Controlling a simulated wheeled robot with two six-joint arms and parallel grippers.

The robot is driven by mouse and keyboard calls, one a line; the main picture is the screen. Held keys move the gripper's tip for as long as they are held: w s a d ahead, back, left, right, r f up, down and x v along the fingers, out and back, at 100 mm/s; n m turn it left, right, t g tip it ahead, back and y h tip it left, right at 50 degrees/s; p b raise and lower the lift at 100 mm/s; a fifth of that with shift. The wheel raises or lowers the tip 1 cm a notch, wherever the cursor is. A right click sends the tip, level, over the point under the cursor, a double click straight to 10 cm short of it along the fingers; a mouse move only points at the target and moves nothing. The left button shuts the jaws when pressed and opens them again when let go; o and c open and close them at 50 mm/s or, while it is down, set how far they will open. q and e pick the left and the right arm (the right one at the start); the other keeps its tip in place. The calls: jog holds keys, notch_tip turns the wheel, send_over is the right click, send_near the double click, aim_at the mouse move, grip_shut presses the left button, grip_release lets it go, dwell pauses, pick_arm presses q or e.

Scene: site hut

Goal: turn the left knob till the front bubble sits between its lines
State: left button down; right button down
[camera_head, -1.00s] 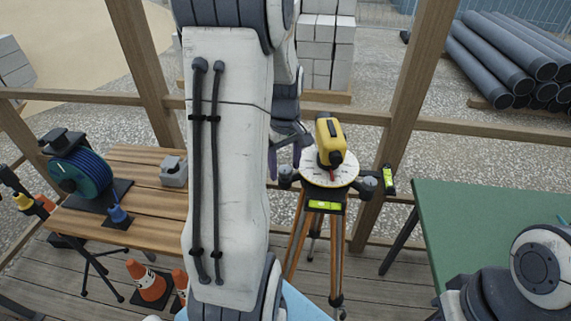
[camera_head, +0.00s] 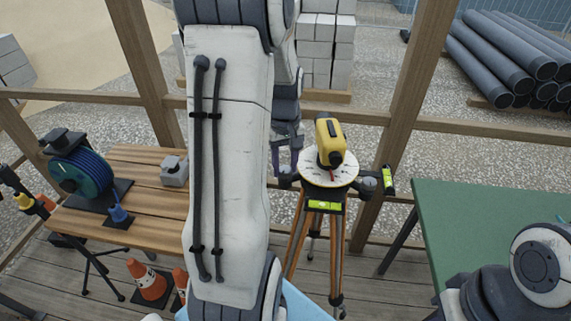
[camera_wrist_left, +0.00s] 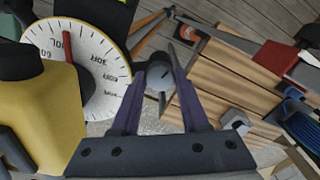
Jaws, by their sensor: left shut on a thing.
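The yellow level (camera_head: 328,140) stands on a white dial plate (camera_head: 341,178) on a wooden tripod. The front bubble vial (camera_head: 325,206) is bright green, below the plate; its bubble is too small to place against the lines. The left knob (camera_head: 285,179) is dark and sits at the plate's left side. My left gripper (camera_head: 287,157) is at this knob, partly hidden by my arm. In the left wrist view, the purple fingers (camera_wrist_left: 158,85) are shut on the grey knob (camera_wrist_left: 157,74), one on each side. My right gripper is out of view.
A second vial (camera_head: 389,179) and the right knob (camera_head: 367,186) are at the plate's right. A slatted bench (camera_head: 150,205) with a hose reel (camera_head: 82,175) and a grey block (camera_head: 174,171) is at left. A green table (camera_head: 480,215) is at right.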

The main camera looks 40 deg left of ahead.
aim_at(286, 169)
pick_arm(q)
jog(key=m, duration=0.4)
jog(key=shift+m+p, duration=0.3)
jog(key=shift+p, duration=0.05)
jog(key=shift+m, duration=2)
jog(key=shift+w, duration=0.1)
jog(key=shift+c, duration=2.1)
grip_release()
notch_tip(286, 169, up, 11)
jog(key=b, duration=0.1)
jog(key=shift+f, duration=0.2)
